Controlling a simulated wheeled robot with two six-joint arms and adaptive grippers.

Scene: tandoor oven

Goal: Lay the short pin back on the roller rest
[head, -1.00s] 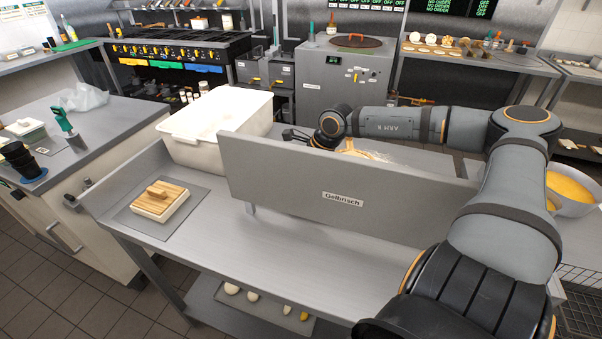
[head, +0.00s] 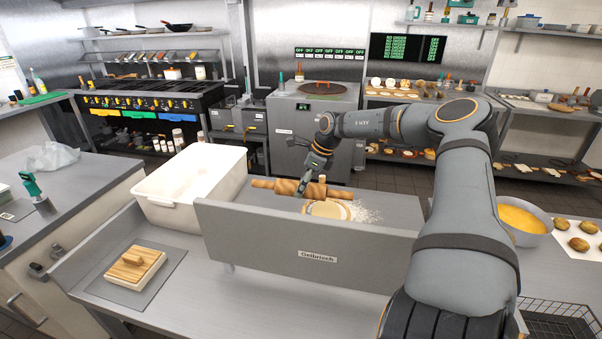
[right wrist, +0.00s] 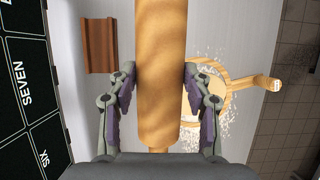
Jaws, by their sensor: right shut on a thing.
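The short pin, a light wooden rolling pin (head: 290,187), is held crosswise above the counter behind the grey panel. My right gripper (head: 308,181) is shut around its middle part. In the right wrist view the pin (right wrist: 160,110) runs lengthwise between the two fingers of my right gripper (right wrist: 160,82), with a finger pad on each side. A brown grooved wooden block (right wrist: 98,45), which looks like the roller rest, lies on the counter left of the pin in that view. I cannot make out this block in the head view. My left gripper is not in view.
A round floured board (head: 326,209) lies behind the grey panel (head: 250,236), which stands along the counter. A white bin (head: 165,196) is at the left. A wooden-lidded box (head: 136,266) sits at front left. A metal bowl (head: 519,220) is at the right.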

